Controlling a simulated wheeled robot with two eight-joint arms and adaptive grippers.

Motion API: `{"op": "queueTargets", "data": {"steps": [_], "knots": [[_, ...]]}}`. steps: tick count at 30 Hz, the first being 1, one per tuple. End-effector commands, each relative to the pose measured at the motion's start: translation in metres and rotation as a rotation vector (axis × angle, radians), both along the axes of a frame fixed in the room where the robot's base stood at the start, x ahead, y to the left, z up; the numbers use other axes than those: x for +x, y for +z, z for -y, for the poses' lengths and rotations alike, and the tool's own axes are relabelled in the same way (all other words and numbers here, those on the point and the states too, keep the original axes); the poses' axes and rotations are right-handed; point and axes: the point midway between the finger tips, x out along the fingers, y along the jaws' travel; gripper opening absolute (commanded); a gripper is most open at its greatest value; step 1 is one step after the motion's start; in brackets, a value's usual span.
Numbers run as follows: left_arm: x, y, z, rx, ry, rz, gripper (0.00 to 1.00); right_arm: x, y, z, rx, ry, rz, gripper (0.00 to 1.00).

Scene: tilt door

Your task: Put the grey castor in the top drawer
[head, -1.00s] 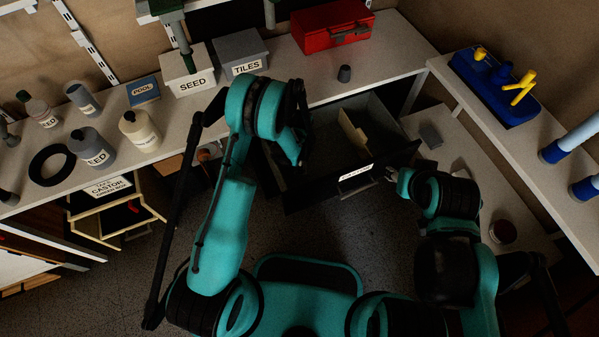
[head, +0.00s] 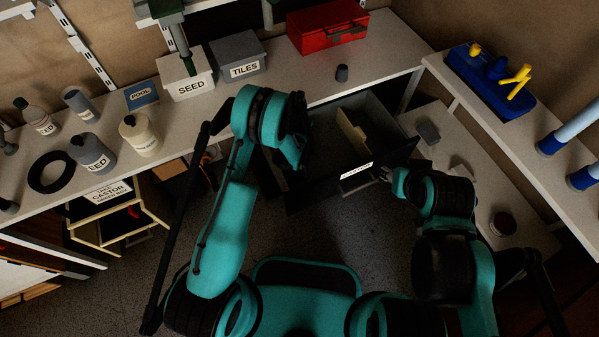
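A dark drawer (head: 333,190) with a white label and a handle is pulled open under the bench. Its inside shows a light divider and looks otherwise empty. My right gripper (head: 386,174) is at the right end of the drawer front, close to the handle; its fingers are too small to read. My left gripper (head: 300,165) is low over the drawer's left side, mostly hidden by its own arm. Neither gripper is at the grey piece.
SEED (head: 187,86) and TILES (head: 240,68) boxes and a red toolbox (head: 328,26) stand at the back of the bench. Several pots and a black ring (head: 51,172) are at left. A lower CASTOR-labelled drawer unit (head: 108,192) is at left. A blue caddy (head: 490,80) stands at right.

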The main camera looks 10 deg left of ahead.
Motion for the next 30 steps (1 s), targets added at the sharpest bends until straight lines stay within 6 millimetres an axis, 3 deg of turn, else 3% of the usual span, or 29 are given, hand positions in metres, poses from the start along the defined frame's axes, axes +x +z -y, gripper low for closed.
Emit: {"op": "queueTargets", "data": {"steps": [17, 18, 20, 27, 29, 30], "knots": [[0.0000, -0.0055, -0.0002, 0.000, 0.000, 0.000, 0.12, 0.0000, 0.0000, 0.0000, 0.000, 0.000, 0.000, 0.40], [0.0000, -0.0053, -0.0002, 0.000, 0.000, 0.000, 0.52, 0.0001, 0.0001, 0.0000, 0.000, 0.000, 0.000, 0.40], [0.0000, -0.0053, -0.0002, 0.000, 0.000, 0.000, 0.68, 0.0000, 0.0000, 0.0000, 0.000, 0.000, 0.000, 0.40], [0.0000, -0.0053, -0.0002, 0.000, 0.000, 0.000, 0.68, 0.0000, 0.0000, 0.0000, 0.000, 0.000, 0.000, 0.40], [0.0000, -0.0054, -0.0002, 0.000, 0.000, 0.000, 0.82, 0.0000, 0.0000, 0.0000, 0.000, 0.000, 0.000, 0.40], [0.0000, -0.0054, -0.0002, 0.000, 0.000, 0.000, 0.82, 0.0000, 0.0000, 0.0000, 0.000, 0.000, 0.000, 0.40]]}}
